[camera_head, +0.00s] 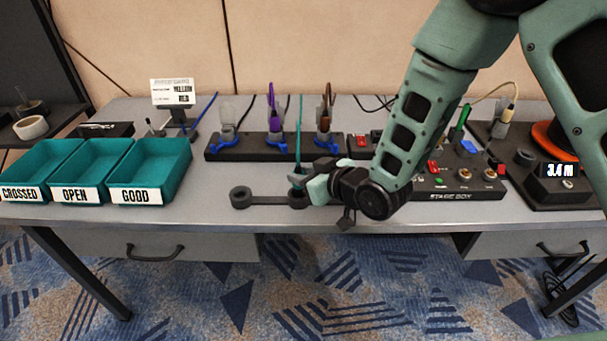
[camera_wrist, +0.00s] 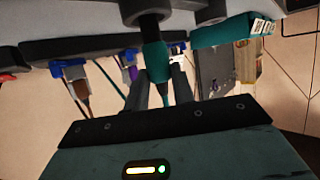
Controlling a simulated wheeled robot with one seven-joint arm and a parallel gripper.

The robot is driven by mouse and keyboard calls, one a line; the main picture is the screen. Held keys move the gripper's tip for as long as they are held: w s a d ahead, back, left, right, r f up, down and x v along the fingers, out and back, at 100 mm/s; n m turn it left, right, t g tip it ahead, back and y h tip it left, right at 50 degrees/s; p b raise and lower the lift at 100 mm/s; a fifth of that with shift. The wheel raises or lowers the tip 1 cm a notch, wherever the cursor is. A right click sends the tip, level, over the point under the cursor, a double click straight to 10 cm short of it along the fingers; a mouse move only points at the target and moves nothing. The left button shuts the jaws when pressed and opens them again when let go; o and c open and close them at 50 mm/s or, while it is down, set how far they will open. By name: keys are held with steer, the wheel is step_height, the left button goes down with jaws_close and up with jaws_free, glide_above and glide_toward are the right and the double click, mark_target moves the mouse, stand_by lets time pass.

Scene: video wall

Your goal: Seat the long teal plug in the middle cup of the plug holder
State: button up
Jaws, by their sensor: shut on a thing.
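The long teal plug (camera_wrist: 155,62) is between the two fingers of my gripper (camera_wrist: 160,85) in the wrist view. In the head view my gripper (camera_head: 309,183) is shut on it, and its teal cable (camera_head: 299,130) rises upward. The plug holder (camera_head: 266,200) is a dark bar with round cups on the grey table. Its left cup (camera_head: 241,197) looks empty. The plug stands at the cup (camera_head: 297,199) beside my gripper; in the wrist view its end meets this dark cup (camera_wrist: 150,25). I cannot tell how deep it sits. My gripper hides the holder's right part.
A black rack (camera_head: 255,150) with clear, purple and brown plugs in blue clips stands behind. Teal bins (camera_head: 150,170) labelled CROSSED, OPEN and GOOD are at left. The stage box (camera_head: 455,190) is right, close to my arm. The table front left of the holder is clear.

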steer(key=shift+f, duration=0.2)
steer(key=shift+f+b, duration=0.35)
steer(key=shift+b, duration=0.15)
steer(key=shift+f+b, duration=0.45)
steer(key=shift+b, duration=0.05)
stand_by(0.4)
steer(key=o, duration=1.1)
steer(key=shift+c, duration=0.2)
steer(key=p+v, duration=1.5)
steer(key=v, duration=0.2)
steer(key=shift+s, duration=0.2)
